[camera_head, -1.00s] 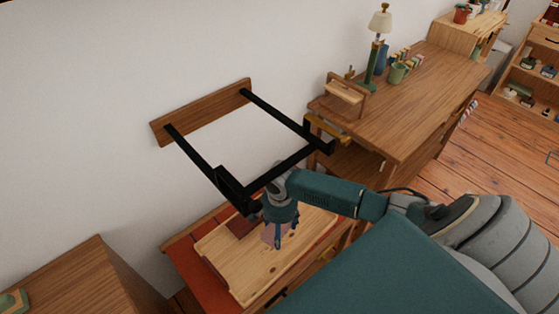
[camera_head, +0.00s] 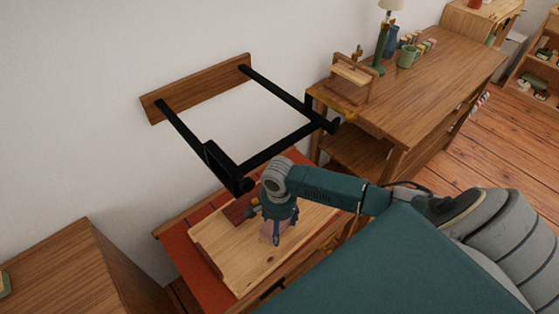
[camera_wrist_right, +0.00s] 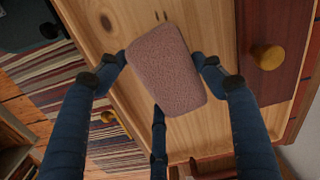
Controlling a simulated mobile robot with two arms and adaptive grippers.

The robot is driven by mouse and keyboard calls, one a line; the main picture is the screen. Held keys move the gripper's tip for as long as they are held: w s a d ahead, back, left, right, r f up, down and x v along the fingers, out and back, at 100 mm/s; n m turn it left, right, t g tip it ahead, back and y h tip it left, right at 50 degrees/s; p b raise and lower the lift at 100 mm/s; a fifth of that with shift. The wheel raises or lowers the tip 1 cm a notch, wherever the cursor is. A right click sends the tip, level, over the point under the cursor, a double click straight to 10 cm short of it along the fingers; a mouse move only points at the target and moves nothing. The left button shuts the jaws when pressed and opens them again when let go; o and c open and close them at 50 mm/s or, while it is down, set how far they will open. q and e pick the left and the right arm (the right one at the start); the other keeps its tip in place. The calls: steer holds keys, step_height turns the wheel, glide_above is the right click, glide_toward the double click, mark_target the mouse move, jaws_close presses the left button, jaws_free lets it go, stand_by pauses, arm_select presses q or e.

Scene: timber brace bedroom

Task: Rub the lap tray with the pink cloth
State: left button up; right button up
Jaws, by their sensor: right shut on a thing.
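The lap tray (camera_head: 235,270) is a pale wooden board lying on a red-covered wooden cabinet top in the head view. It fills much of the right wrist view (camera_wrist_right: 200,132). My right gripper (camera_head: 283,236) is over the tray and shut on the pink cloth (camera_head: 268,232). In the right wrist view the cloth (camera_wrist_right: 167,68) is a folded, speckled pink pad between two blue fingers, with a third finger below it. The cloth is at or just above the tray; I cannot tell whether it touches. My left gripper is not in view.
A black metal frame (camera_head: 286,148) juts from a wooden wall plate beside my right forearm. A dark red-brown piece (camera_head: 238,208) lies by the tray's back; a yellow knob (camera_wrist_right: 268,57) shows in the wrist view. A wooden desk (camera_head: 420,85) stands right, another cabinet (camera_head: 75,270) left.

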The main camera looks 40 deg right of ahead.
mark_target(270, 233)
steer(key=shift+f, duration=0.2)
stand_by(0.5)
steer(key=shift+f+b, duration=0.4)
steer(key=shift+f, duration=0.4)
steer(key=shift+s+a+r+p, duration=0.15)
steer(key=shift+a+r+p, duration=0.05)
steer(key=shift+a+p, duration=0.55)
steer(key=shift+s+a+p, duration=0.1)
steer(key=shift+a+p, duration=0.6)
steer(key=shift+a, duration=0.35)
steer(key=shift+f+p, duration=0.15)
steer(key=shift+p, duration=0.3)
steer(key=shift+d, duration=1)
steer(key=shift+d+f+p, duration=0.25)
steer(key=shift+d+p, duration=0.1)
steer(key=shift+d, duration=0.55)
